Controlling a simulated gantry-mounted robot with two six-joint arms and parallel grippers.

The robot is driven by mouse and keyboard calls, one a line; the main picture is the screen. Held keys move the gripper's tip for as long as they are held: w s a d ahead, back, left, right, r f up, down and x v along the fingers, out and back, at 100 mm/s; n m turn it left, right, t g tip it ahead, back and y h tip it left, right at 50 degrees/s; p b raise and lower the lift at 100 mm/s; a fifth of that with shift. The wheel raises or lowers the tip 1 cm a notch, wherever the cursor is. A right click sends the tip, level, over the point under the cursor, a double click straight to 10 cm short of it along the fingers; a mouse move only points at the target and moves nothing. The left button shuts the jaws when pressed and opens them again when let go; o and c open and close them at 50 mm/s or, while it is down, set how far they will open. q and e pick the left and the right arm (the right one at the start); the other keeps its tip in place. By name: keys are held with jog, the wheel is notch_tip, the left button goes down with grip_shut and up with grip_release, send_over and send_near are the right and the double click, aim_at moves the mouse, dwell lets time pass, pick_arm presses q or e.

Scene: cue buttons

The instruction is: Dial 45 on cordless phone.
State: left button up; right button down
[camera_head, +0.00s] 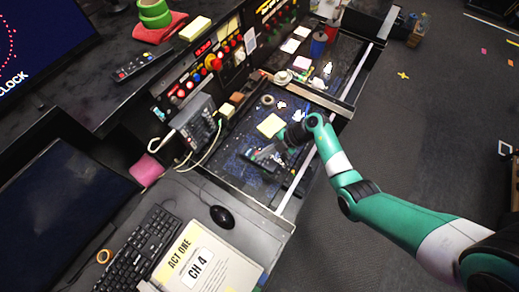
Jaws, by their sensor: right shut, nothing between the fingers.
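A dark grey desk device with rows of small keys (197,122) and a pale cord stands at the left edge of the drawer area; it may be the phone, but I cannot tell for sure. A black handset-like remote with small coloured buttons (140,67) lies on the upper desk. My right gripper (259,157) is over the dark open drawer, below a yellow note. It is shut and empty, to the right of the keyed device and apart from it. The digits on the keys are too small to read. My left gripper is not in view.
A control panel with red knobs and lit buttons (213,62) runs behind. A black mouse (222,217), a keyboard (138,250) and a "CH 4" script (215,262) lie on the front desk. A dark monitor (64,205) stands left. Open floor lies right.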

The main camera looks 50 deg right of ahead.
jog(key=shift+r+p, duration=1.3)
jog(key=shift+r, duration=0.15)
jog(key=shift+f, duration=0.1)
